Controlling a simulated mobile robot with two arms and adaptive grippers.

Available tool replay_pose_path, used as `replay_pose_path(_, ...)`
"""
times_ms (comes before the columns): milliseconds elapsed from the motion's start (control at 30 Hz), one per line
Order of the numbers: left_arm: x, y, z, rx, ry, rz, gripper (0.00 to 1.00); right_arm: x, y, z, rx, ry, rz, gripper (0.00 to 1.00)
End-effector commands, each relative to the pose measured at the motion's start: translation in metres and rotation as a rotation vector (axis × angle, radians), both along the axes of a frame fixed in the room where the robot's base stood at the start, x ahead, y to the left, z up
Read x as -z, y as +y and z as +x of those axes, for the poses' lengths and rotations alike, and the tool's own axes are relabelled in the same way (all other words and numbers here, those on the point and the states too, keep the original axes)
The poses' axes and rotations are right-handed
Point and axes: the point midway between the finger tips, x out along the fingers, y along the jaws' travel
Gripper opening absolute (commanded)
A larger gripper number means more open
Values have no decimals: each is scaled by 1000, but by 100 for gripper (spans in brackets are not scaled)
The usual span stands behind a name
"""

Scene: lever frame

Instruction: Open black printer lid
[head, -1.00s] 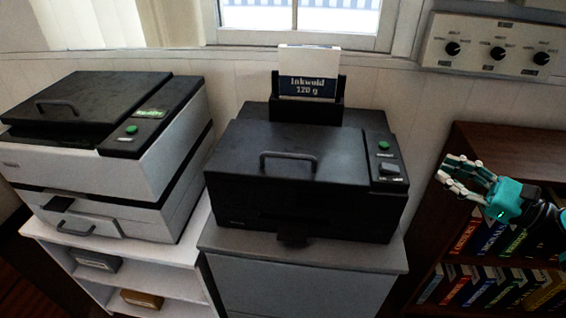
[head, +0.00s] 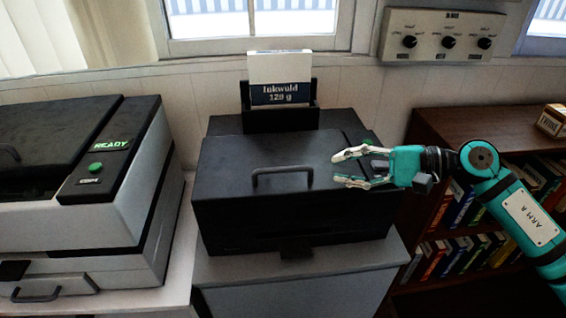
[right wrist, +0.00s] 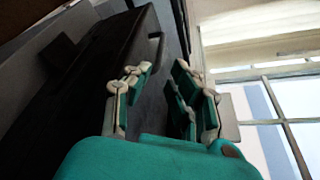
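The black printer (head: 290,210) stands on a grey cabinet in the middle of the head view. Its lid (head: 225,165) is down, with a bar handle (head: 282,171) near the front middle. My right gripper (head: 342,169) is open and empty, to the right of the handle and apart from it, over the right part of the printer. In the right wrist view the open fingers (right wrist: 156,95) point toward the dark printer, with the handle (right wrist: 157,46) beyond them. The printer's right control panel is mostly hidden behind my gripper. My left gripper is not in view.
Labelled paper (head: 280,78) stands in the printer's rear feeder. A second grey and black printer (head: 80,200) is at the left. A bookshelf (head: 440,125) is at the right, under my right arm. A knob panel (head: 445,36) hangs on the wall.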

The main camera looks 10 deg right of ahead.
Motion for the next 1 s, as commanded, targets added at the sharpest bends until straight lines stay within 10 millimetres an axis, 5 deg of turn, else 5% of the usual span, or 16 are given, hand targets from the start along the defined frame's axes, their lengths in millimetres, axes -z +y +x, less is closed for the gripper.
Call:
replay_pose_path(500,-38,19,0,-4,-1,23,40,18,96,31,-2,1,3,21)
replay_pose_path(1000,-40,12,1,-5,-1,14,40,25,109,35,1,0,1,18)
